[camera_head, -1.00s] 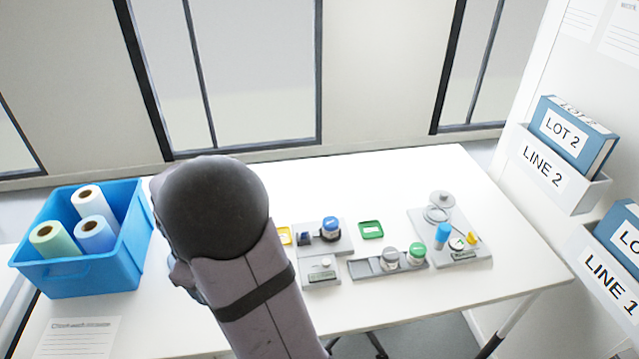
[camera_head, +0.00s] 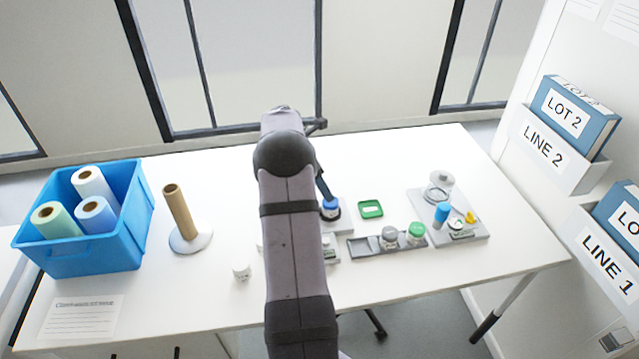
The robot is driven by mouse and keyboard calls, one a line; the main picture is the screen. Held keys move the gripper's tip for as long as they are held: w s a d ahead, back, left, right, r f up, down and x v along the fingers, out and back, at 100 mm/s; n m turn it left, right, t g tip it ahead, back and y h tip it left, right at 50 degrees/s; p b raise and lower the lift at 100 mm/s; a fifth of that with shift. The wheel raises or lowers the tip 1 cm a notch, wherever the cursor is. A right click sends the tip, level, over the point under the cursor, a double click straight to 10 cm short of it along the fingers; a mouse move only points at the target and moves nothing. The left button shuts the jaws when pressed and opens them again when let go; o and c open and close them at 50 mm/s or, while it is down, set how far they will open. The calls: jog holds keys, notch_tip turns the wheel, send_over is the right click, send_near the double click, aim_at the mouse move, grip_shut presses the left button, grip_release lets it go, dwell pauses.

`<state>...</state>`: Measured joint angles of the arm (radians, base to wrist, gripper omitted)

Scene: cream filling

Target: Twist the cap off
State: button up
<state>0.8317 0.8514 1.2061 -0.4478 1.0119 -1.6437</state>
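A small jar with a blue cap (camera_head: 331,204) stands on a grey fixture (camera_head: 343,224) near the middle of the table. My gripper (camera_head: 326,194) points down at the blue cap, its dark end over or against it. My arm hides part of this area, and I cannot tell whether the fingers are around the cap or only above it. The cap appears to sit on its jar.
A grey tray (camera_head: 363,247) holds a grey-capped jar (camera_head: 389,236) and a green-capped jar (camera_head: 416,231). Right of it, a grey board (camera_head: 472,233) carries a blue-topped bottle (camera_head: 441,212). A green frame (camera_head: 370,209) lies behind. Left are a brown tube stand (camera_head: 180,211) and blue bin (camera_head: 125,252).

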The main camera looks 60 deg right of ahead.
jog(key=shift+p+x, duration=1)
jog(key=shift+x, duration=2.6)
jog(key=shift+w, duration=0.1)
jog(key=shift+c, duration=0.5)
jog(key=c, duration=1)
jog(key=o, duration=0.4)
jog(key=shift+c, duration=0.2)
jog(key=c, duration=0.3)
jog(key=shift+c, duration=0.2)
jog(key=shift+a+r+n+t+p, duration=0.1)
jog(key=shift+n+t+p, duration=0.2)
jog(key=shift+n+p, duration=0.4)
jog(key=shift+n+t+p, duration=0.3)
jog(key=shift+n+p, duration=0.35)
jog(key=shift+n, duration=0.15)
